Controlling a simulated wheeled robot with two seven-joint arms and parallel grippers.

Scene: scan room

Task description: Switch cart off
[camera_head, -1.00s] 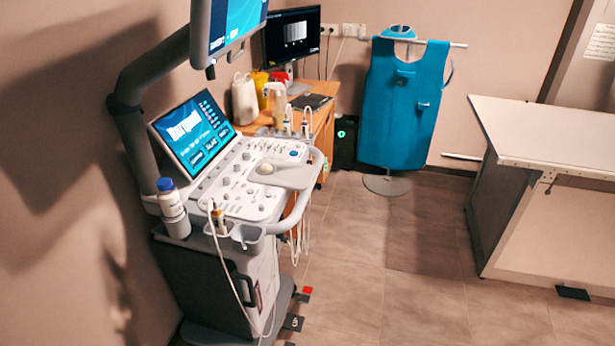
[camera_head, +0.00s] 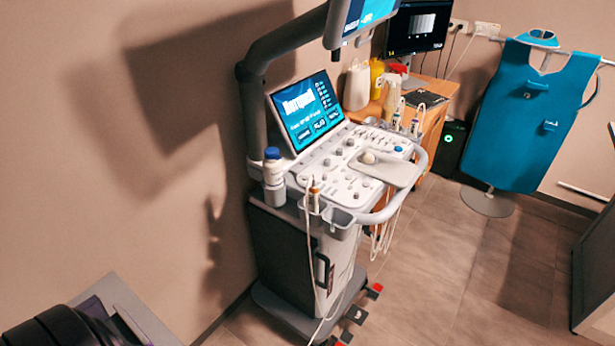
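The ultrasound cart (camera_head: 304,262) stands against the left wall, ahead of me in the middle of the view. Its tilted touchscreen (camera_head: 306,112) is lit blue with white text, and the upper monitor (camera_head: 366,16) is lit too, cut off by the top edge. The control panel (camera_head: 352,172) has several grey knobs, a pale trackball and a blue button (camera_head: 398,148) near its right end. A white bottle with a blue cap (camera_head: 273,177) sits in the holder at its left side. Neither of my grippers shows in the view.
A wooden desk (camera_head: 436,122) with bottles and a lit monitor (camera_head: 420,28) is behind the cart. A blue apron (camera_head: 525,115) hangs on a stand at the right. Floor (camera_head: 475,270) right of the cart is clear. A dark and grey object (camera_head: 95,318) fills the lower left corner.

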